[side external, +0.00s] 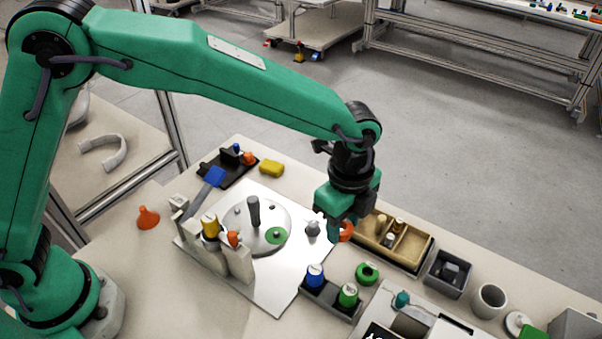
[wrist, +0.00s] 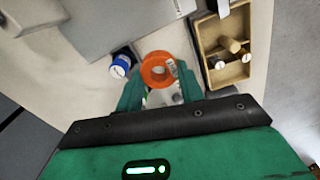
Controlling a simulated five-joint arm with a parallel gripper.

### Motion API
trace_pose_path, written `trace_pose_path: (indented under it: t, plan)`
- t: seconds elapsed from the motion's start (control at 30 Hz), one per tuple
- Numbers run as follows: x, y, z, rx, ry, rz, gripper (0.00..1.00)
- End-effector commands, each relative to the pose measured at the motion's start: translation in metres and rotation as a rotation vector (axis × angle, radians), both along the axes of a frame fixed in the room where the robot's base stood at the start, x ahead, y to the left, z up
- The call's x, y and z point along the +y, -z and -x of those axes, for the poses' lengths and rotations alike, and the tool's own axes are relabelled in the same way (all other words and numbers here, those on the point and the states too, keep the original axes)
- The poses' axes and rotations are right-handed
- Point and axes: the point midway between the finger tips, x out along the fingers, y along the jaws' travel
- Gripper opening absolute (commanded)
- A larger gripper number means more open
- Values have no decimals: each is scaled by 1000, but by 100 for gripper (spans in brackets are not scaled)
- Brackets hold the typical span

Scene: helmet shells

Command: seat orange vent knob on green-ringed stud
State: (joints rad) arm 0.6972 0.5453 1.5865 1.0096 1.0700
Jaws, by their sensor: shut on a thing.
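My gripper (side external: 338,226) is over the right edge of the bright metal plate, shut on the orange vent knob (side external: 346,231). In the wrist view the knob (wrist: 155,57) looks like an orange ring with a hollow middle, between my green fingertips (wrist: 159,78). The green-ringed stud (side external: 276,236) is on the round grey disc (side external: 262,246), left of my gripper in the side view and apart from the knob. The stud's ring lies flat; its fine shape is too small to tell. I cannot make out the green ring in the wrist view.
A black post (side external: 254,210) stands on the disc. A grey cone (side external: 312,229) is close left of my gripper. A tan divided tray (side external: 424,253) is at its right. Blue (side external: 315,275) and green (side external: 348,295) knobs stand in front. A grey block fixture (side external: 238,264) flanks the disc.

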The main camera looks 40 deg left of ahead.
Motion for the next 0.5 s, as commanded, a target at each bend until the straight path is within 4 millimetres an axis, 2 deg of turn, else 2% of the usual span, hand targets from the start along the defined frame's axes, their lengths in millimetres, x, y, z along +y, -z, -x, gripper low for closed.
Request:
trace_pose_path:
  t: [0.17,0.5]
  plan:
    - [11,-9,21,-1,11,1,16]
    - [44,-23,78,-2,40,1,16]
